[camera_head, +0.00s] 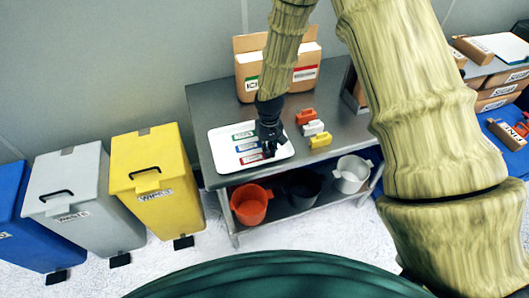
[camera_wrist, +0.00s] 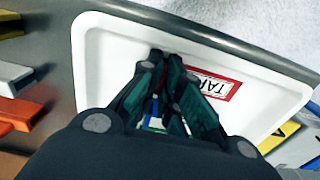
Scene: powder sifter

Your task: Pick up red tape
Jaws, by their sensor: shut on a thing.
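The red tape (camera_head: 251,158) lies at the near side of a white tray (camera_head: 222,165), its right part covered by my gripper. In the wrist view its red-bordered label, partly reading "TAPE" (camera_wrist: 214,84), shows beside my fingers. My gripper (camera_head: 269,152) points down into the tray with its fingers (camera_wrist: 160,85) shut on the red tape. The fingers hide the gripped part. I cannot tell whether the tape still touches the tray. A blue-labelled tape (camera_head: 247,146) and a green-labelled tape (camera_head: 243,135) lie behind it, in the tray.
The tray is on a grey metal table (camera_head: 205,105). Orange (camera_head: 305,116), white (camera_head: 313,128) and yellow (camera_head: 320,140) blocks stand right of it. A cardboard box (camera_head: 303,87) stands behind. Buckets, including an orange one (camera_head: 250,205), are on the shelf below. A yellow bin (camera_head: 155,180) stands left.

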